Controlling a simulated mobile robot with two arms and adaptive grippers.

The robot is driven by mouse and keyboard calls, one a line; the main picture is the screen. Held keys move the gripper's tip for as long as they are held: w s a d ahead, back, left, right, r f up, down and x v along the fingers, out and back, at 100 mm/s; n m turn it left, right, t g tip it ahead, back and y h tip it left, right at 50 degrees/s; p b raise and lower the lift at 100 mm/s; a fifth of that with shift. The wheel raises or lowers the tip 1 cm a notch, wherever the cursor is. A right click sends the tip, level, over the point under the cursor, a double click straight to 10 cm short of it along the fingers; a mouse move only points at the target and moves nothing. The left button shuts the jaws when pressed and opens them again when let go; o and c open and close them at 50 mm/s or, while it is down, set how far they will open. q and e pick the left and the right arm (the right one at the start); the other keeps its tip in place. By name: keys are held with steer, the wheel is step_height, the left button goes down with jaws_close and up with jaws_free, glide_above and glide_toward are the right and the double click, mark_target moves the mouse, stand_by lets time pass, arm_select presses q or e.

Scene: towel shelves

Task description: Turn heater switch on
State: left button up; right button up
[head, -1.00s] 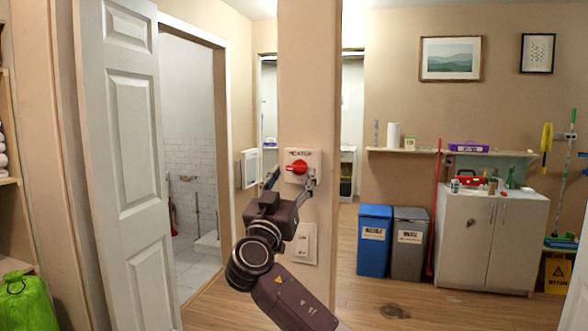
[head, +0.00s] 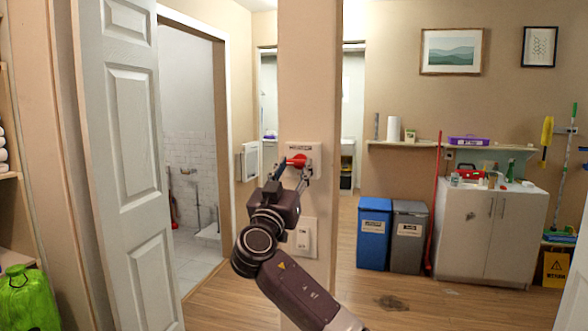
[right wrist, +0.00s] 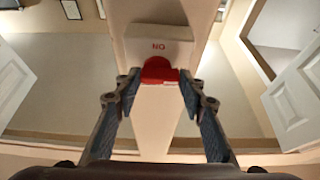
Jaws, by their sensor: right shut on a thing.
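The heater switch is a white box (head: 315,154) on the front of the beige pillar, with a red knob (head: 298,160). In the right wrist view the red knob (right wrist: 158,69) sits below an upside-down "ON" label on the white box (right wrist: 158,46). My right gripper (head: 293,172) is up at the switch, its fingers shut on the red knob from both sides. The fingertips flank the knob in the right wrist view (right wrist: 158,84). My left gripper is not in view.
A second white wall switch (head: 303,238) is lower on the pillar (head: 308,80). A white door (head: 130,170) stands open at left. Blue (head: 374,235) and grey (head: 408,238) bins and a white cabinet (head: 485,238) stand farther back at right.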

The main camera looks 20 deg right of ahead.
steer(key=shift+n, duration=0.4)
steer(key=n+t+y, duration=0.1)
steer(key=n, duration=0.1)
steer(key=shift+s+d+n+y, duration=0.1)
steer(key=shift+n+y, duration=0.6)
steer(key=shift+n, duration=0.4)
steer(key=shift+d+r+n+y+p, duration=0.1)
steer(key=shift+n+y+p, duration=0.4)
steer(key=shift+n, duration=0.7)
steer(key=n+y+p, duration=0.1)
steer(key=n+p, duration=0.3)
steer(key=p, duration=0.2)
steer(key=n+g+y+p, duration=0.1)
steer(key=n+y+p, duration=0.1)
steer(key=n+p, duration=0.3)
steer(key=n+y+p, duration=0.2)
steer(key=n+p, duration=0.3)
steer(key=p, duration=0.3)
steer(key=shift+s+d+r+g, duration=0.25)
steer(key=shift+d+r+g, duration=0.05)
steer(key=shift+r, duration=0.05)
steer(key=shift+f+n+p, duration=0.25)
steer(key=shift+n+p, duration=0.35)
steer(key=shift+p, duration=0.4)
